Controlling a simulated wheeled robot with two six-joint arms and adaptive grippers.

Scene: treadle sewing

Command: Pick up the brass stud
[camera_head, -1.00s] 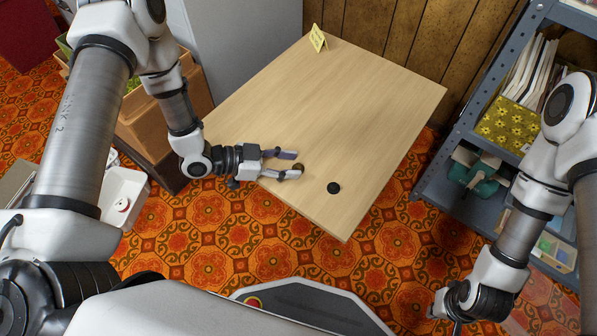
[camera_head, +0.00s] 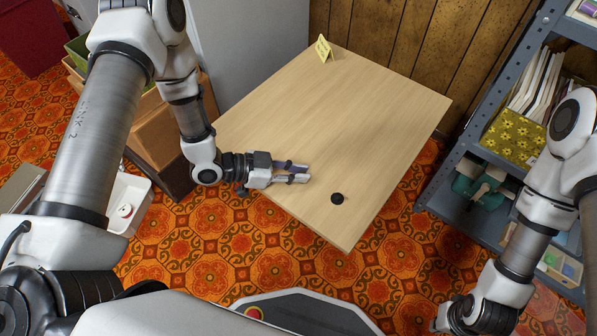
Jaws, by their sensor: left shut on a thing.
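My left gripper (camera_head: 303,174) is low over the near left part of the wooden table, its fingers pointing right. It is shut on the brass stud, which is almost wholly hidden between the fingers. I cannot tell whether the stud still touches the table top. My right gripper (camera_head: 446,318) is at the bottom right, away from the table and partly hidden by its own wrist; its fingers cannot be made out.
A small black disc (camera_head: 337,198) lies on the table (camera_head: 345,110), right of the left fingertips. A yellow folded card (camera_head: 323,48) stands at the far edge. A grey metal shelf (camera_head: 455,165) stands to the right. Most of the table top is clear.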

